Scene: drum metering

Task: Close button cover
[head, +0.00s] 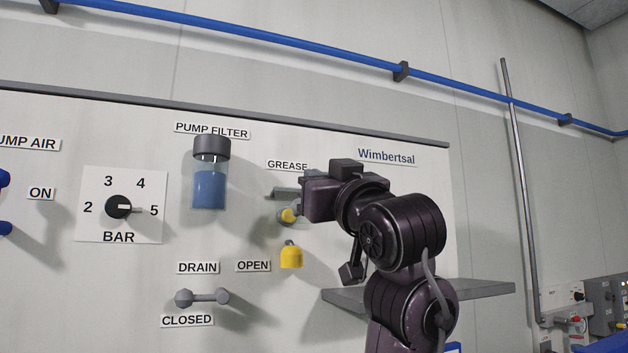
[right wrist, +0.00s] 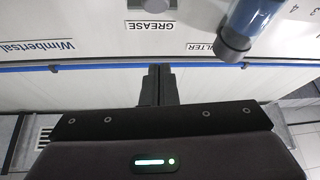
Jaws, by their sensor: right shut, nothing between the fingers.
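Under the GREASE label in the head view, a grey flap-like piece (head: 284,193) juts from the panel above a round grey fitting with a yellow button (head: 288,214). The flap appears raised, but my right gripper hides its right end. A grey part below that label shows at the top edge of the right wrist view (right wrist: 150,4), mostly cut off. My right gripper (head: 305,196) is close to the flap's right side; contact cannot be told. Its fingers (right wrist: 157,70) are shut together and empty in the right wrist view. My left gripper is not in view.
A yellow padlock-like piece (head: 291,256) hangs below the button. The pump filter (head: 210,175), pressure knob (head: 118,207) and drain handle (head: 203,297) are further left. A grey shelf (head: 485,289) projects at the lower right, behind my arm. The upper wall carries a blue pipe (head: 300,43).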

